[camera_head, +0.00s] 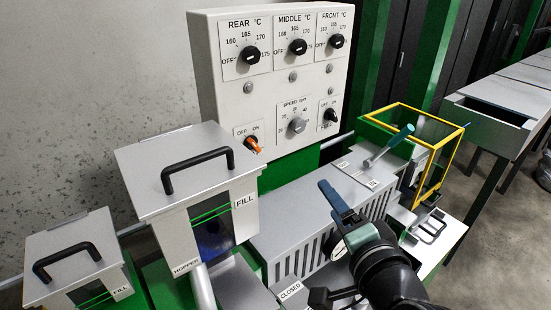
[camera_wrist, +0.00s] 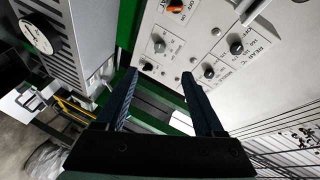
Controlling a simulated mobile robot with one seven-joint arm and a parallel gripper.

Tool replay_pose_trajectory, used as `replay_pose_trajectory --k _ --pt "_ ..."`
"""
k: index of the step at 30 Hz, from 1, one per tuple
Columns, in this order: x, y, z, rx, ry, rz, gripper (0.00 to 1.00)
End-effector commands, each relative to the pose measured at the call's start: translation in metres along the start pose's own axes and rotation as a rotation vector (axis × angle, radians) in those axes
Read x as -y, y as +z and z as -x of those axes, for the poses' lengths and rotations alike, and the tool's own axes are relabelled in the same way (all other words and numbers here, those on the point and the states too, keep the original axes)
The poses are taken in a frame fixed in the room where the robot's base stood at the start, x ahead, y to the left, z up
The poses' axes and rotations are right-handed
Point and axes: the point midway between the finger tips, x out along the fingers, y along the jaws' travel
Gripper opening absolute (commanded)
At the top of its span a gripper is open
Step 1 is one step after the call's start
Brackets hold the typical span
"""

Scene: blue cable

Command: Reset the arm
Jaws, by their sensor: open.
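My gripper (camera_head: 330,195) is in the lower right of the camera_head view, raised in front of the grey vented machine body (camera_head: 305,215). One blue finger points up and to the left; the other is mostly hidden. In the camera_wrist view the two dark blue fingers (camera_wrist: 160,76) stand apart with nothing between them. My gripper is open and empty. The control panel (camera_head: 217,75) stands upright beyond it, apart from the fingers as far as I can tell.
A hopper with a black handle (camera_head: 198,160) stands left of my gripper, and a second, lower box (camera_head: 75,245) is at far left. A green-handled lever (camera_head: 390,145) and a yellow-framed guard (camera_head: 447,170) are to the right. An orange switch (camera_head: 253,145) is on the panel.

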Motion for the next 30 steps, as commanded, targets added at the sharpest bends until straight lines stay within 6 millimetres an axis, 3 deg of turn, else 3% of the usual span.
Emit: replay_pose_trajectory --k 1,3,5,9,12,15,18,21,30 --pt "0.043 -0.006 0.0 -0.063 -0.056 0.149 0.7" --pt "0.096 -0.015 0.006 -0.167 -0.123 0.343 0.7" --pt "0.14 -0.021 0.018 -0.264 -0.178 0.494 0.7" --pt "0.237 -0.024 0.061 -0.511 -0.296 0.791 0.7" --pt "0.291 -0.021 0.101 -0.689 -0.358 0.946 0.7" --pt "0.328 -0.017 0.137 -0.838 -0.397 1.048 0.7" --pt "0.349 -0.015 0.163 -0.942 -0.414 1.106 0.7" --pt "0.358 -0.014 0.176 -0.996 -0.418 1.134 0.7" --pt "0.359 -0.014 0.178 -1.004 -0.418 1.138 0.7"
